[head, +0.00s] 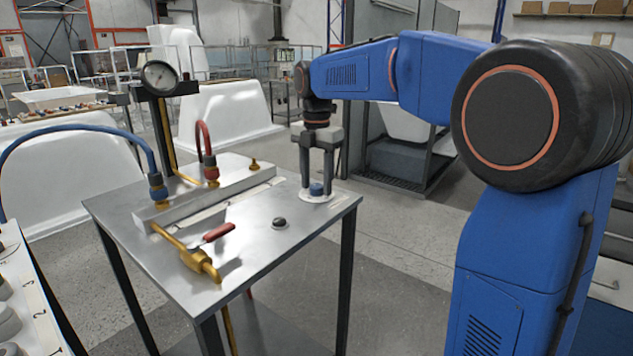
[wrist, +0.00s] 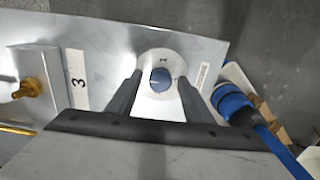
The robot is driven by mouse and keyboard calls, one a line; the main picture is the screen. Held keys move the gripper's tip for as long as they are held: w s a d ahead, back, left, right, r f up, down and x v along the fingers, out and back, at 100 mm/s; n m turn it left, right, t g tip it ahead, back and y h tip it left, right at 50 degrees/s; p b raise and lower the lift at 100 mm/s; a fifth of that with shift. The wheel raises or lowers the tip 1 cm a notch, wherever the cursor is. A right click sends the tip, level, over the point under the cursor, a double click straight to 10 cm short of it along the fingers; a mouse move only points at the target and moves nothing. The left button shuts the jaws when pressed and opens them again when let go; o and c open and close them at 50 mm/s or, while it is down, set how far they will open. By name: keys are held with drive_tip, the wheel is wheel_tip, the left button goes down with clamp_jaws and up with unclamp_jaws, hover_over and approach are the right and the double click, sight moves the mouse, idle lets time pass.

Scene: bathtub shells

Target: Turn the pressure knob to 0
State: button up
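The pressure knob (head: 316,189) is a small blue round knob on a white round dial plate (head: 312,197) at the far right corner of the metal table. In the wrist view the knob (wrist: 160,79) sits on the dial plate (wrist: 152,92), where a "1" shows above it and another mark at its right is too small to read. My gripper (head: 317,184) points straight down over the knob. Its two fingers (wrist: 158,92) stand apart, one on each side of the knob, with gaps visible in the wrist view. The knob's pointer direction cannot be made out.
The metal table (head: 250,245) also carries a brass valve with a red lever (head: 219,232), a black button (head: 279,222), a manifold with blue (head: 80,129) and red hoses, and a gauge (head: 159,76). A number 3 label (wrist: 79,82) lies left of the dial.

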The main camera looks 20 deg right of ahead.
sight(317, 185)
wheel_tip(317, 185, up, 17)
drive_tip(key=shift+r, duration=0.15)
idle(0.8)
drive_tip(key=shift+s, duration=0.1)
drive_tip(key=s+d+f+m+t, duration=0.2)
drive_tip(key=s+d+f+m, duration=0.1)
drive_tip(key=s+f+m, duration=0.9)
drive_tip(key=s+d+f+m+t, duration=0.2)
drive_tip(key=s+d+f+m, duration=0.2)
drive_tip(key=s+f+m, duration=0.9)
drive_tip(key=s+f, duration=0.6)
drive_tip(key=s, duration=0.2)
drive_tip(key=shift+s+f+t, duration=0.2)
drive_tip(key=shift+s+t, duration=0.05)
drive_tip(key=shift+t, duration=0.15)
drive_tip(key=shift+d, duration=0.1)
